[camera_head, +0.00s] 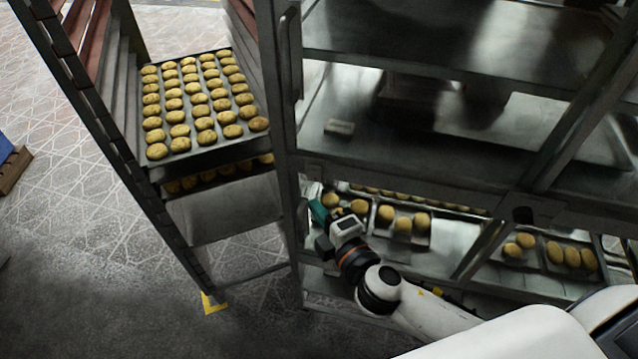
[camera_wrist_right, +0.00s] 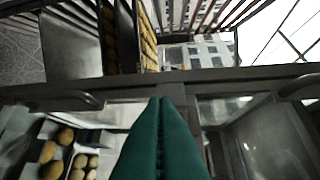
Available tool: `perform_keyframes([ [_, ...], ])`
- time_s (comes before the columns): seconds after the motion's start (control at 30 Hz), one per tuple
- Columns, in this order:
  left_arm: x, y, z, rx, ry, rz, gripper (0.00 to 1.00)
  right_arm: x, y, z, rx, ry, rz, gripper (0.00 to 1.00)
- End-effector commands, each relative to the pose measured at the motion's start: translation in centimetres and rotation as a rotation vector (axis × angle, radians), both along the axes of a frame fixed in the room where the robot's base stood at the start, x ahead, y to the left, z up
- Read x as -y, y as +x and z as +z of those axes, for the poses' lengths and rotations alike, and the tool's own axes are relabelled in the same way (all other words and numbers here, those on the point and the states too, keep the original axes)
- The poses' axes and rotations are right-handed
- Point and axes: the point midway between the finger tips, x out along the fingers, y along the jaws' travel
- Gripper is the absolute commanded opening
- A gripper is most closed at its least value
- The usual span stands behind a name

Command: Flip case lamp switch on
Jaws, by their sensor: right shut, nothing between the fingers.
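The metal case (camera_head: 390,160) with lit lower compartments fills the right of the head view. I cannot make out its lamp switch for certain. A small dark fitting (camera_head: 524,214) sits on the case's crossbar, and I cannot tell what it is. My right gripper (camera_head: 318,209) is at the lower left of the case, beside its left post and in front of the buns. Its green fingers (camera_wrist_right: 162,125) are shut with nothing between them in the right wrist view, below a dark metal bar (camera_wrist_right: 215,80). My left gripper is not in view.
A rack with a tray (camera_head: 210,143) of many buns stands left of the case. Buns (camera_head: 404,224) lie on trays inside the case. A small light block (camera_head: 339,127) lies on the upper shelf.

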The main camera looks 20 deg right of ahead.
Motion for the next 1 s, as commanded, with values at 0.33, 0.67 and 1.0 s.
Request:
perform_keyframes([
  [0.33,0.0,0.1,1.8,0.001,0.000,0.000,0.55,1.5,4.7,-0.5,-0.001,-0.002,0.000,0.00],
  [0.67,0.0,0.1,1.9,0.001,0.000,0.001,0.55,1.9,5.3,-0.7,-0.001,0.000,0.001,0.00],
  [1.0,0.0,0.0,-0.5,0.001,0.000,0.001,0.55,2.1,5.7,-1.7,0.042,-0.027,0.002,0.00],
])
